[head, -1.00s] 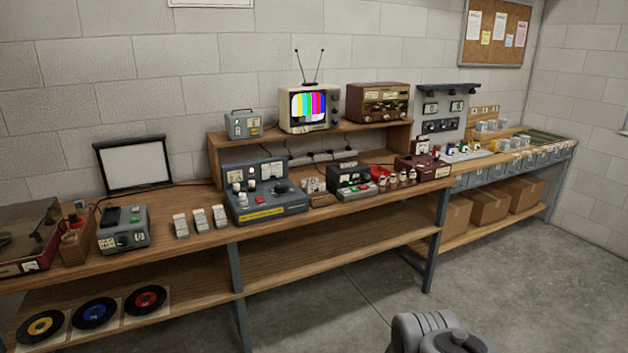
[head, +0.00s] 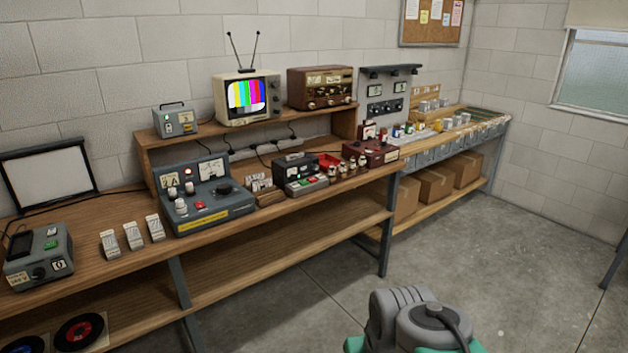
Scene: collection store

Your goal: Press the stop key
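No key can be read as the stop key at this size. A dark recorder-like unit (head: 300,170) on the bench has small red and green keys on its front. A blue-grey console (head: 207,198) to its left has dials, white knobs and a red button (head: 200,205). A grey box (head: 38,256) at the far left has a green button. My gripper is not in view; only grey and teal parts of my arm show at the bottom, apart from the bench.
The wooden bench (head: 120,270) runs along the wall, with a raised shelf bearing a television (head: 247,97) and a radio (head: 322,88). Three white blocks stand on the bench, left of the console. Cardboard boxes (head: 436,186) sit below at right. The concrete floor (head: 500,270) is open.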

